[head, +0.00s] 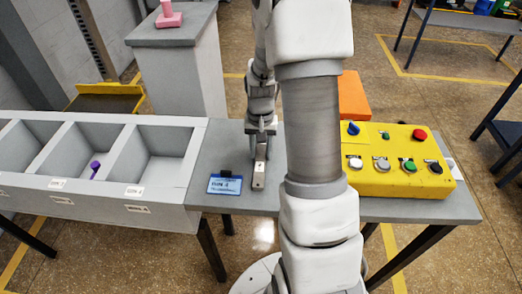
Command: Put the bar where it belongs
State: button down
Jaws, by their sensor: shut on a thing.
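A small pale grey bar (258,177) is upright or tilted below my gripper (261,152), at the table's middle; I cannot tell whether it touches the tabletop. My gripper points down and is shut on the bar's upper part. A row of grey open bins (172,188) with small labels lies to the left. The right bin looks empty, and a purple object (95,167) is in the bin left of it.
A yellow control panel (400,185) with several buttons and knobs is on the right of the grey table (208,190). An orange block (353,98) is behind my arm. A grey pedestal (182,75) with a pink object (169,18) stands behind the bins.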

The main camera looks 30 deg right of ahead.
jog(key=shift+f, duration=0.15)
jog(key=c, duration=0.5)
grip_release()
jog(key=shift+r, duration=0.2)
